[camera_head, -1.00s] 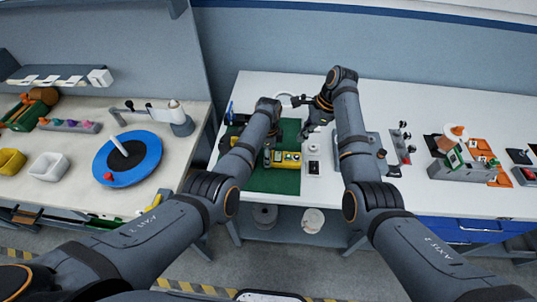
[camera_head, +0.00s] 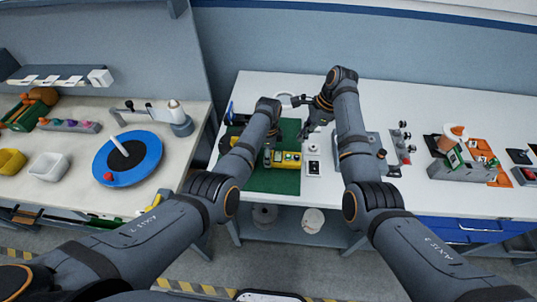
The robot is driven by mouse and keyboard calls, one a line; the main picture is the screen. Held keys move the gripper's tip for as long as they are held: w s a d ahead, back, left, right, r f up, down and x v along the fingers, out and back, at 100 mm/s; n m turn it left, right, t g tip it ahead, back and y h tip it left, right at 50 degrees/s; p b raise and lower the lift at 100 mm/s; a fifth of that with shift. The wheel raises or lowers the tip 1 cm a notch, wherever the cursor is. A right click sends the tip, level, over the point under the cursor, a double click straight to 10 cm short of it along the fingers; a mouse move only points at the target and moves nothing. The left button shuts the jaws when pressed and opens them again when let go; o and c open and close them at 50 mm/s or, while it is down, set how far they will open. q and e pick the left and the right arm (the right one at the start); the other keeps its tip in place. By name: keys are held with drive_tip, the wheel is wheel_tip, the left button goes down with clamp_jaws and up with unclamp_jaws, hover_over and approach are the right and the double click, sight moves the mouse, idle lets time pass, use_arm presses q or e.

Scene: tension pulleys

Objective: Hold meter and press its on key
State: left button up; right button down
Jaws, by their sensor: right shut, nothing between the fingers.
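A yellow device with dark keys, which looks like the meter (camera_head: 291,160), lies on the green mat (camera_head: 275,183) on the white table. My left arm reaches over the mat and covers part of the area beside the device. My left gripper is largely hidden behind that arm, and its fingers cannot be made out. My right gripper (camera_head: 306,131) is shut and empty above the right edge of the mat, behind the yellow device and apart from it. The on key is too small to tell.
A grey fixture with knobs (camera_head: 397,148) is farther right, then a grey block with orange parts (camera_head: 460,168). A blue round turntable (camera_head: 110,165) is on the left bench.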

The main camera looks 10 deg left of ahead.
sight(291, 157)
drive_tip(key=a+n+t+y, duration=0.1)
drive_tip(key=n, duration=0.6)
drive_tip(key=a+r+n+t+y, duration=0.1)
drive_tip(key=n+t+y, duration=0.1)
drive_tip(key=n, duration=0.4)
drive_tip(key=s+a+n+t+y, duration=0.1)
drive_tip(key=n, duration=0.6)
drive_tip(key=shift+a+r+n, duration=0.15)
drive_tip(key=shift+r+n, duration=0.15)
drive_tip(key=shift+r, duration=0.1)
drive_tip(key=shift+f, duration=4.45)
